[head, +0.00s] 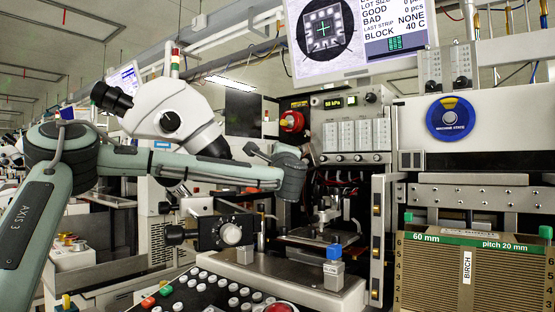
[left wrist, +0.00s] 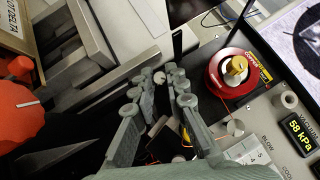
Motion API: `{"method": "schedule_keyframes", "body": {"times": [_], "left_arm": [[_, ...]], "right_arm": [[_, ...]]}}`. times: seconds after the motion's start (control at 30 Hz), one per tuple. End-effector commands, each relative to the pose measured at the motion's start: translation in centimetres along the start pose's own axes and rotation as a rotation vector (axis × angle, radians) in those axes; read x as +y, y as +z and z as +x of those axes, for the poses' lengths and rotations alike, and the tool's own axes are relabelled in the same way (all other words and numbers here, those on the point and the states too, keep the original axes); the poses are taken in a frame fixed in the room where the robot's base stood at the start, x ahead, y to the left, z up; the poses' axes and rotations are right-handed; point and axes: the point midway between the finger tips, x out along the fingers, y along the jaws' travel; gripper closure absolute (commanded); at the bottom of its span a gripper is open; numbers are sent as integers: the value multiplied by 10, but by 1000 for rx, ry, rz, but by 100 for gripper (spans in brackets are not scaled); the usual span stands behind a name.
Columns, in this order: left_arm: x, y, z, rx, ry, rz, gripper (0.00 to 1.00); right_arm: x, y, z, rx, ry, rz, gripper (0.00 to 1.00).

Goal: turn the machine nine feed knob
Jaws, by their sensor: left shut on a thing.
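My left gripper (head: 262,152) reaches in from the left, in front of the wire bonding machine. In the left wrist view its two grey fingers (left wrist: 160,80) point away from the camera. They are shut on a small pale round knob (left wrist: 159,77), which sits between the fingertips. I take it for the feed knob; no label on it can be read, and the fingers partly cover it. In the head view I cannot make this knob out. My right gripper is in neither view.
A red spool with a gold centre (left wrist: 234,67) is close to the fingers; it also shows in the head view (head: 291,121). A large orange-red knob (left wrist: 14,103) is at the wrist view's left. A microscope (head: 172,115) stands left, a slotted magazine (head: 470,275) right.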

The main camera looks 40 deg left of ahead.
Motion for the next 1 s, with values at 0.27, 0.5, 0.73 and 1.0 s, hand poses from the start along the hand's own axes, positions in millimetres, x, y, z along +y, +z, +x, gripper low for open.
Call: {"method": "schedule_keyframes", "body": {"times": [0.27,0.5,0.73,1.0], "left_arm": [[1,0,0,1,2,1,81],[0,0,0,1,2,0,66],[0,0,-4,2,2,0,66],[-1,-1,-49,5,0,-1,66]], "right_arm": [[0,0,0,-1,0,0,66],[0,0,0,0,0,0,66],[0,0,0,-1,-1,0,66],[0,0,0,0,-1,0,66]]}}
